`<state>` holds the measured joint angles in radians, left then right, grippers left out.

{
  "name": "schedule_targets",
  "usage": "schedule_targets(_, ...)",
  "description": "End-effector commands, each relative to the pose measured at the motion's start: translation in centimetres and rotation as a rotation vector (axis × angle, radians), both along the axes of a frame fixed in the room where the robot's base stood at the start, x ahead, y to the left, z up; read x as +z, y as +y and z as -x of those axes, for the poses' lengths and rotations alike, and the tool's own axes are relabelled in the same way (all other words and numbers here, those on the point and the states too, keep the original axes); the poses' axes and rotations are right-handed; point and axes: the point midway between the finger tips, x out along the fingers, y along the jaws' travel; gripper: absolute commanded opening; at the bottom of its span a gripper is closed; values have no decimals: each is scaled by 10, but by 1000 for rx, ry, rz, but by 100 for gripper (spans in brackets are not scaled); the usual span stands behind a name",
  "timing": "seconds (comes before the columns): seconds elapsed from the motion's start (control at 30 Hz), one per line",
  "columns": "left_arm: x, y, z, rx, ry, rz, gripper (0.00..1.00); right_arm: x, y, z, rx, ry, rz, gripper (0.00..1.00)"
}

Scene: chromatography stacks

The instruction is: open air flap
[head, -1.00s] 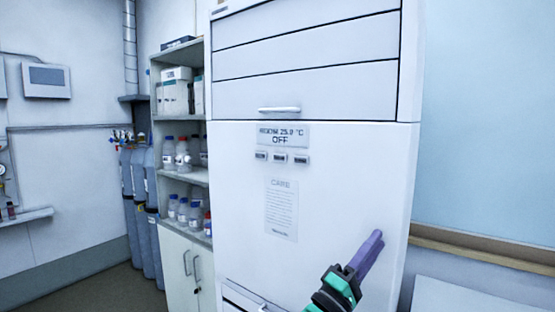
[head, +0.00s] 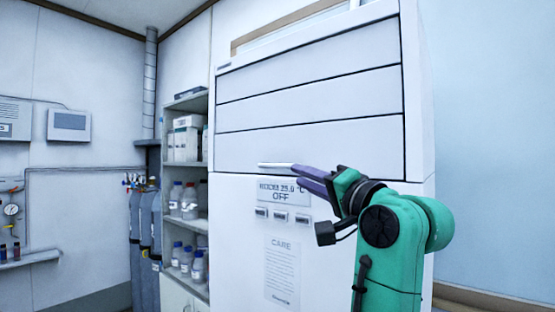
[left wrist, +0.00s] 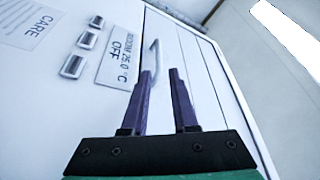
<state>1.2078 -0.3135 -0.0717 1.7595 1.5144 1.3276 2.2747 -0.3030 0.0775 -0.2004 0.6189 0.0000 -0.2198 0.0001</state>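The air flap seems to be the white slatted panel (head: 315,100) in the upper part of a tall white cabinet; it looks shut. Its bar handle (head: 272,165) sits at the panel's lower edge and also shows in the left wrist view (left wrist: 156,56). My left gripper (head: 299,175) has purple fingers and is open, its fingertips at the right end of the handle in the head view. In the left wrist view the gripper (left wrist: 160,75) shows a gap between its fingers, with the handle just beyond the tips. I cannot tell whether they touch. My right gripper is not in view.
Below the flap the cabinet has a display (head: 283,192) reading OFF, several small buttons (head: 281,214) and a CARE notice (head: 282,270). A shelf with bottles (head: 190,200) stands left of the cabinet, with gas cylinders (head: 146,225) beyond. The right wall is bare.

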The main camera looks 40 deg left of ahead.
Motion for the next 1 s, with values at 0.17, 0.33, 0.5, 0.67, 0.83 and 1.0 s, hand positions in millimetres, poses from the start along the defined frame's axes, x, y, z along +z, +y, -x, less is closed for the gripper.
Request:
schedule_targets(0.17, 19, 48, -13, 8, 3, -3, 27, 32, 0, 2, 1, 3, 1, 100)
schedule_targets(0.33, 24, 81, -24, 5, 4, -5, 27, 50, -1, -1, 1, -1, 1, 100)
schedule_targets(0.5, 23, 94, -28, 3, 1, -3, 27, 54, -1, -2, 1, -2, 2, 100)
schedule_targets(0.67, 21, 94, -28, 2, 2, -3, 27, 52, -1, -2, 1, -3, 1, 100)
schedule_targets(0.83, 21, 94, -28, 3, 2, -3, 0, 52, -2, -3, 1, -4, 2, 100)
schedule_targets(1.0, 21, 94, -28, 3, 3, -3, 0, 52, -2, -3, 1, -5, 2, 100)
